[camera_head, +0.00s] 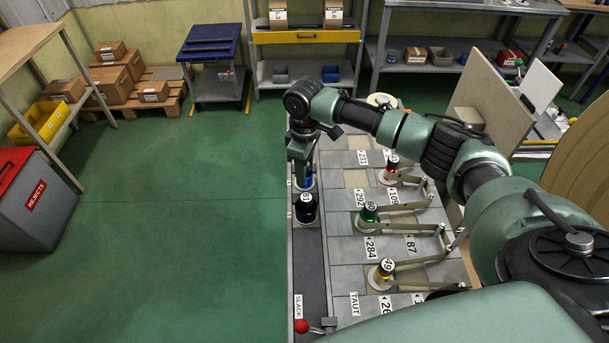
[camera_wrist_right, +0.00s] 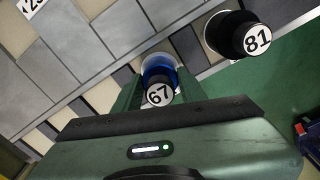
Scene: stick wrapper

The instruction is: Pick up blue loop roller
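The blue loop roller (camera_wrist_right: 157,70), with a black top marked 67, stands upright on the board in the right wrist view. In the head view a bit of its blue side (camera_head: 304,182) shows under my right gripper (camera_head: 302,160), which points down over it. In the right wrist view the two green fingers of my right gripper (camera_wrist_right: 160,90) flank the roller, one on each side. I cannot tell whether they press on it or stand slightly apart. My left gripper is out of view.
A black roller (camera_head: 306,209) marked 81 stands close beside the blue one; it also shows in the right wrist view (camera_wrist_right: 232,36). A red-knobbed lever (camera_head: 302,326) sits at the front.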

